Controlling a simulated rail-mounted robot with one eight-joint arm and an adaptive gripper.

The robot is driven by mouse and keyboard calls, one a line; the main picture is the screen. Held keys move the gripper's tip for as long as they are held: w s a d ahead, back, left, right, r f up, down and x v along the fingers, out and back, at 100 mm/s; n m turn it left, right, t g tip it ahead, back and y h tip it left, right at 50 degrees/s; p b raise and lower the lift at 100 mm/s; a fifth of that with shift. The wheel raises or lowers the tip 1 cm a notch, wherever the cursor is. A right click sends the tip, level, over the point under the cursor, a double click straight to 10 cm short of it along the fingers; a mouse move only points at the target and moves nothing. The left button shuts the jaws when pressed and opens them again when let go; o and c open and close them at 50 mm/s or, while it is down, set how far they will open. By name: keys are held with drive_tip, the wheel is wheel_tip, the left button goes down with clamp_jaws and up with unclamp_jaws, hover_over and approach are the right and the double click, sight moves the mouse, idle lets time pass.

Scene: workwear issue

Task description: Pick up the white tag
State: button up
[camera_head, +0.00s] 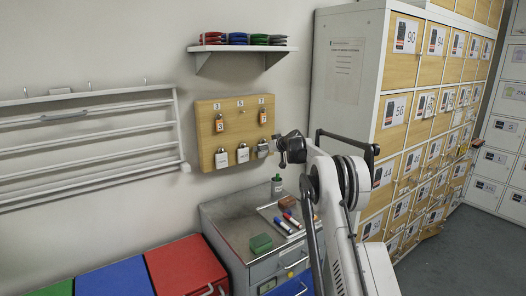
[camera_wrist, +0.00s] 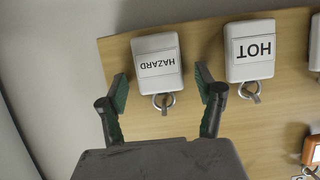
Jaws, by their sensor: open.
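Three white tags hang in the lower row of a wooden board, so the task's words fit more than one. The tag reading HAZARD (camera_wrist: 155,62) is the right-hand one in the head view (camera_head: 262,149). The tag reading HOT (camera_wrist: 250,50) is the middle one (camera_head: 243,154), and the third (camera_head: 221,160) hangs at the left. Each of the two near tags has a metal ring. My gripper (camera_wrist: 161,82) is open, its green-padded fingers to either side of the HAZARD tag in the wrist view; it also shows in the head view (camera_head: 277,147). I cannot tell whether it touches the tag.
A shelf with coloured items (camera_head: 239,46) is above. A cabinet (camera_head: 222,231) with a tray, bottle (camera_head: 277,186) and green block (camera_head: 261,244) stands below. Lockers (camera_head: 408,110) stand at the right.

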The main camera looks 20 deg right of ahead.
drive_tip(key=c, duration=1)
drive_tip(key=shift+r, duration=0.15)
drive_tip(key=s+d+b, duration=0.1)
drive_tip(key=s, duration=0.5)
drive_tip(key=s+d+b, duration=0.1)
drive_tip(key=s, duration=0.5)
drive_tip(key=s+d+b, duration=0.1)
drive_tip(key=s, duration=0.4)
drive_tip(key=shift+s+r, duration=0.15)
drive_tip(key=shift+s, duration=0.25)
